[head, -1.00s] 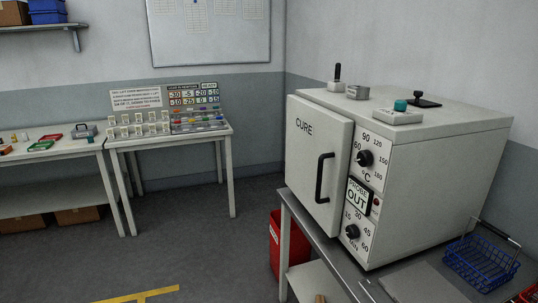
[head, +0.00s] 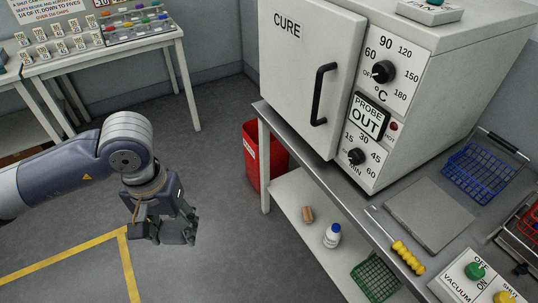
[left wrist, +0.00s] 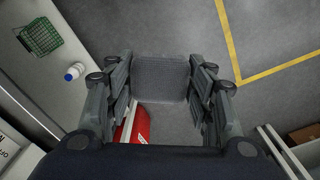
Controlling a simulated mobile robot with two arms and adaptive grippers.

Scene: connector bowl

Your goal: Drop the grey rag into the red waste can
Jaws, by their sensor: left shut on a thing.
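My left gripper (head: 165,232) hangs over the open floor, left of the red waste can (head: 251,160) and apart from it. In the left wrist view the gripper (left wrist: 161,75) is shut on the grey rag (left wrist: 161,80), a flat grey square between its fingers. In the head view the rag cannot be told apart from the dark fingers. The can stands on the floor beside the bench leg, under the oven's left side; the bench hides part of it. A red part of the can (left wrist: 139,126) shows between the fingers in the left wrist view. My right gripper is not in view.
The white oven (head: 330,80) stands on a grey bench (head: 345,205). Its lower shelf (head: 300,205) holds a white bottle (head: 332,236), a brown item (head: 307,214) and a green basket (head: 375,278). A white table (head: 110,55) stands behind. The floor around the yellow line (head: 128,262) is clear.

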